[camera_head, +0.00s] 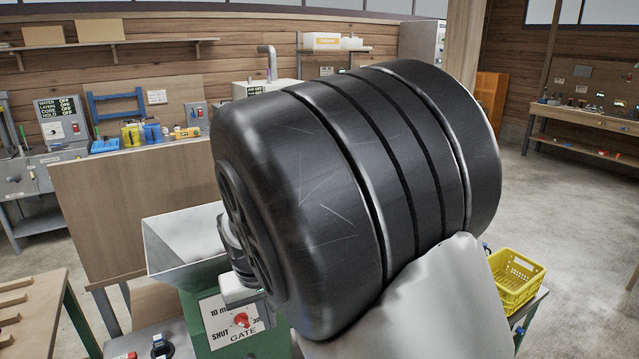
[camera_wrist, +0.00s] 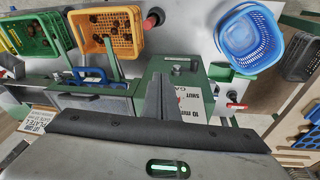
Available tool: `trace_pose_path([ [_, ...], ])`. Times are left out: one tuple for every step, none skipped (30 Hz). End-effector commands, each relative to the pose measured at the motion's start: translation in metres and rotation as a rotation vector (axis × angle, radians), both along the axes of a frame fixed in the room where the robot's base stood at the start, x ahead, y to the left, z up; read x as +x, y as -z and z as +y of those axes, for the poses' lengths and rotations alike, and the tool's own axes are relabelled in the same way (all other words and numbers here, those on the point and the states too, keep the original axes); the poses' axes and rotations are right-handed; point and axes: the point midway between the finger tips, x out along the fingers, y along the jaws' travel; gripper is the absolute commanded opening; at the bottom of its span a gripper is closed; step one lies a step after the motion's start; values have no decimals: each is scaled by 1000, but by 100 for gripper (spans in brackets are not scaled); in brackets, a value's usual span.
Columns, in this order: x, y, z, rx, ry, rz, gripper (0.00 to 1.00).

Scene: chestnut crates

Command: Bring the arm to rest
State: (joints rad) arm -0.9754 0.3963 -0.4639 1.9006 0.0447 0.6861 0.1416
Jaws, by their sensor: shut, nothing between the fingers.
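My gripper (camera_wrist: 164,90) shows in the wrist view as a pair of grey fingers closed together, with nothing held between them. The fingers lie in front of a green machine (camera_wrist: 190,72) with a white label. In the head view my dark, banded arm link fills the middle and hides much of the scene behind it. I cannot make out the fingers clearly there. The green machine (camera_head: 198,300) stands below and left of my arm, with a metal hopper (camera_head: 160,240) and a GATE label with a red knob.
The wrist view shows an orange crate (camera_wrist: 134,40) and a green crate (camera_wrist: 58,40) holding chestnuts, a blue basket (camera_wrist: 235,62) and a dark crate (camera_wrist: 300,58). In the head view a yellow crate (camera_head: 512,290) stands right of my arm. Open floor (camera_head: 560,215) lies farther right.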

Motion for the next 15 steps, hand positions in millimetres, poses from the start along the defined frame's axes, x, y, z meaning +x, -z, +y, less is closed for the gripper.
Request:
trace_pose_path([
  [-4,-28,-28,53,48,7,0],
  [-9,-41,-42,77,68,9,0],
  [-15,-57,-60,107,91,10,0],
  [-21,-69,-74,127,109,7,0],
  [-28,-81,-87,146,126,3,0],
  [-37,-96,-105,170,146,-6,0],
  [-45,-106,-118,184,161,-14,0],
  [-54,-116,-130,198,175,-26,0],
  [-66,-129,-146,213,194,-43,0],
  [-75,-137,-157,221,208,-57,0],
  [-85,-145,-168,227,222,-73,0],
  [-99,-154,-182,231,238,-96,0],
  [-109,-160,-191,230,251,-112,0],
  [-119,-164,-200,229,263,-130,0],
  [-132,-169,-211,223,281,-152,0],
])
